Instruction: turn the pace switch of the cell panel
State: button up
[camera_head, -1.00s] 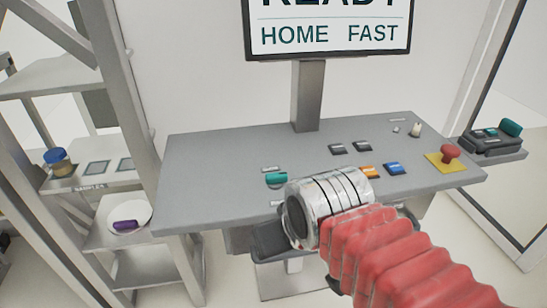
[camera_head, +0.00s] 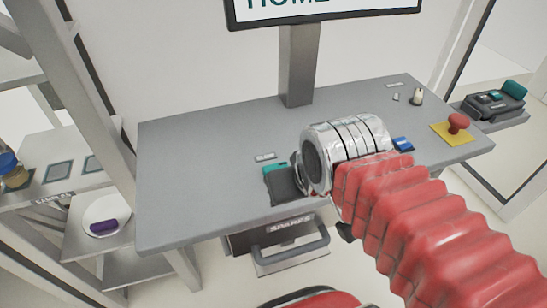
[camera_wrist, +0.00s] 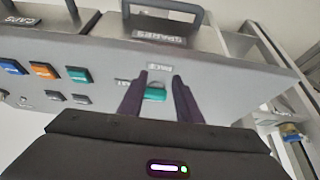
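The cell panel is a grey sloped desk (camera_head: 200,165). A teal switch (camera_head: 273,167) sits on its left half with a small label beside it. In the wrist view the teal switch (camera_wrist: 155,92) shows between the two dark fingers of my gripper (camera_wrist: 160,76), with gaps at its sides. The fingers stand apart. The label beside it is too small to read surely. In the head view my gripper (camera_head: 285,182) is a dark shape just in front of the switch and hides part of it. Whether the fingers touch the switch, I cannot tell.
A blue button (camera_head: 403,144), a red mushroom knob (camera_head: 458,122) on yellow, and a small pale toggle (camera_head: 417,97) lie right. The wrist view also shows an orange button (camera_wrist: 44,70). A screen (camera_head: 325,10) stands behind. A drawer handle (camera_head: 290,262) juts out below.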

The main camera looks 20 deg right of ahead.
jog(key=shift+o, duration=0.4)
jog(key=shift+o, duration=0.5)
jog(key=shift+r, duration=0.1)
notch_tip(320, 180, up, 10)
jog(key=m+g, duration=0.6)
jog(key=m, duration=1.2)
send_over(274, 166)
jog(key=shift+r, duration=0.1)
notch_tip(274, 166, down, 14)
jog(key=shift+r, duration=0.1)
jog(key=shift+c, duration=0.4)
